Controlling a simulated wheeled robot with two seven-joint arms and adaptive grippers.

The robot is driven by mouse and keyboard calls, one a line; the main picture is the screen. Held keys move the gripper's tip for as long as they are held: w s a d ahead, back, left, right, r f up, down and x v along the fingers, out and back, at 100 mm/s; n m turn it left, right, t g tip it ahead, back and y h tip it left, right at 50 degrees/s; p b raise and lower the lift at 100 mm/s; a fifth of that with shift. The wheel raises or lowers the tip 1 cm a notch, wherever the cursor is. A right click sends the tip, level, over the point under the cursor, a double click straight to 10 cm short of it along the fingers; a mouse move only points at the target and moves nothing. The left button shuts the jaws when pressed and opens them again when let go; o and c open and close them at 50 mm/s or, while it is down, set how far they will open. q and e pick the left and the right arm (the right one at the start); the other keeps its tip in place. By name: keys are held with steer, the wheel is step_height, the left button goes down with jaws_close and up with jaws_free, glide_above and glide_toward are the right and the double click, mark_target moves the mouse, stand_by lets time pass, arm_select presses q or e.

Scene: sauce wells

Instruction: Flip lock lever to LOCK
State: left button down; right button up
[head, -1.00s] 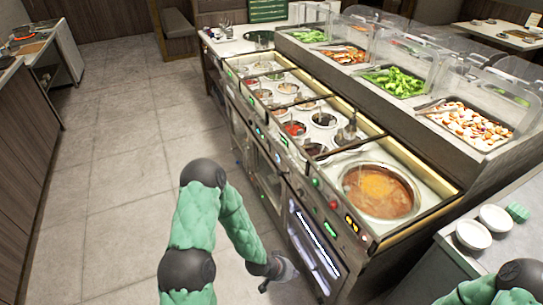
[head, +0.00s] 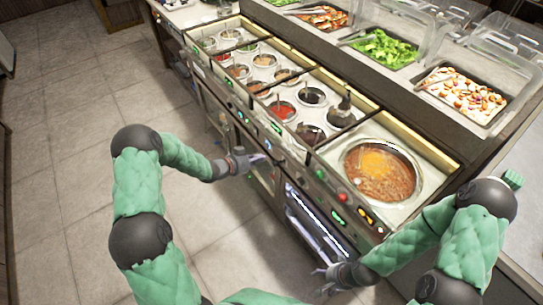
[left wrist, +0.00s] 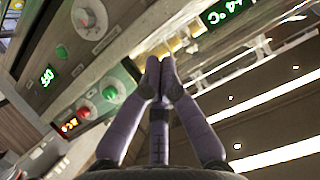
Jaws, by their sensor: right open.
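My left gripper (head: 240,162) is at the front of the sauce counter, by the panel below the wells. In the left wrist view its fingertips (left wrist: 159,72) meet, with nothing visible between them. Just beyond the tips is a small brass-coloured fitting (left wrist: 178,42) on the panel edge. I cannot tell whether it is the lock lever, and no LOCK marking is readable. My right gripper (head: 325,276) is open and empty, low in front of the lit glass-fronted compartment (head: 313,226).
The panel carries red and green knobs (left wrist: 88,108) and lit displays (left wrist: 47,77). Sauce wells and a large soup pot (head: 380,172) fill the counter top. Food trays (head: 463,95) stand behind. The floor (head: 75,150) at the left is clear.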

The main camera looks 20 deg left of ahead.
arm_select(q)
steer(key=b, duration=0.2)
glide_above(274, 165)
steer(key=d, duration=0.1)
step_height(274, 165, down, 4)
steer(key=shift+w+f, duration=0.15)
steer(key=shift+f, duration=0.05)
steer(key=shift+a+f+b, duration=0.2)
steer(key=shift+f+b, duration=0.1)
steer(key=shift+f, duration=0.3)
steer(key=shift+a+f+b, duration=0.15)
steer(key=shift+f+b, duration=0.1)
steer(key=shift+f, duration=0.3)
steer(key=shift+a+f, duration=0.2)
steer(key=shift+f, duration=0.5)
steer(key=shift+s+a+f+b, duration=0.15)
steer(key=shift+s+f+b, duration=0.1)
steer(key=shift+b, duration=0.15)
